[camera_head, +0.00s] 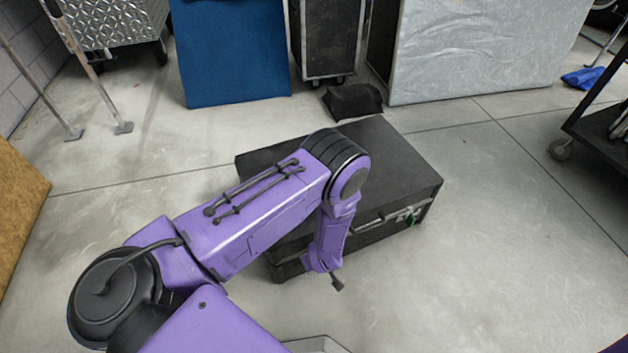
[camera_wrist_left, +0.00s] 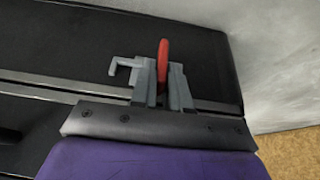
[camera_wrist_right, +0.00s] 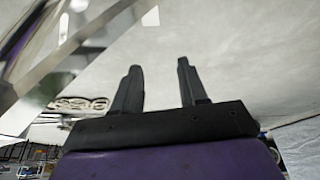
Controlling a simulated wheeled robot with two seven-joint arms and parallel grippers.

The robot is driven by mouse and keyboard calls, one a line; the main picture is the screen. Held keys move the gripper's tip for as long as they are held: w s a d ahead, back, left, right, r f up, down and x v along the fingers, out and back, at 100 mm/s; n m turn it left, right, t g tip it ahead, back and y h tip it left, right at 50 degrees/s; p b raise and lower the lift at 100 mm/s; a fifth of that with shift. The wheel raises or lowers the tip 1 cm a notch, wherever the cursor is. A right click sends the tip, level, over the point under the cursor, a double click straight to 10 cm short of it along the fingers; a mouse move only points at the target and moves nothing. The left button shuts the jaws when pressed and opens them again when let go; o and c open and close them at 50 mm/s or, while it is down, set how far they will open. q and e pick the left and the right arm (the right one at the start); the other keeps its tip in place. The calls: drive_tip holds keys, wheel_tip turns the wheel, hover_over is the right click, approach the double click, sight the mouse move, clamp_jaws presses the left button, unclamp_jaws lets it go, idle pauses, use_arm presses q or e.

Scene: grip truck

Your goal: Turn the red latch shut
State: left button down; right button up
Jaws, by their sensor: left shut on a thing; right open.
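The red latch (camera_wrist_left: 163,58) stands up between the two grey fingers of my left gripper (camera_wrist_left: 165,88) in the left wrist view. The left gripper is shut on it, at the metal-edged seam of a black case (camera_wrist_left: 60,45). In the head view the black case (camera_head: 395,155) lies on the floor, and my left arm reaches across it with the left gripper (camera_head: 337,282) at its front left. The latch is hidden there. My right gripper (camera_wrist_right: 157,82) is open and empty in the right wrist view, over pale floor; it is not visible in the head view.
A grey hook-shaped catch (camera_wrist_left: 124,72) sits left of the latch. A metal fitting with a green part (camera_head: 412,218) is on the case's front right. A black bag (camera_head: 352,101), a blue panel (camera_head: 230,55) and a cart (camera_head: 600,125) stand around.

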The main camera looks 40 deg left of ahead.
use_arm(q)
drive_tip(key=shift+s+a+r+t+h+p, duration=0.1)
drive_tip(key=shift+s+t+h+p, duration=0.15)
drive_tip(key=shift+t+p, duration=0.4)
drive_tip(key=shift+s+a+f+n+t+h+b, duration=0.3)
drive_tip(key=shift+n+t+h, duration=0.55)
drive_tip(key=shift+t, duration=1.5)
drive_tip(key=shift+s+f+n+t+h+b, duration=0.15)
drive_tip(key=shift+f+n+t+h+b, duration=0.65)
drive_tip(key=shift+t, duration=1.55)
drive_tip(key=shift+s+a+f+n+t+h+b, duration=0.15)
drive_tip(key=shift+n+t+h, duration=0.4)
drive_tip(key=shift+t+h, duration=1.25)
drive_tip(key=shift+t+y, duration=0.6)
drive_tip(key=shift+t, duration=0.05)
drive_tip(key=c, duration=1.2)
unclamp_jaws()
drive_tip(key=shift+s, duration=0.1)
drive_tip(key=shift+s, duration=0.1)
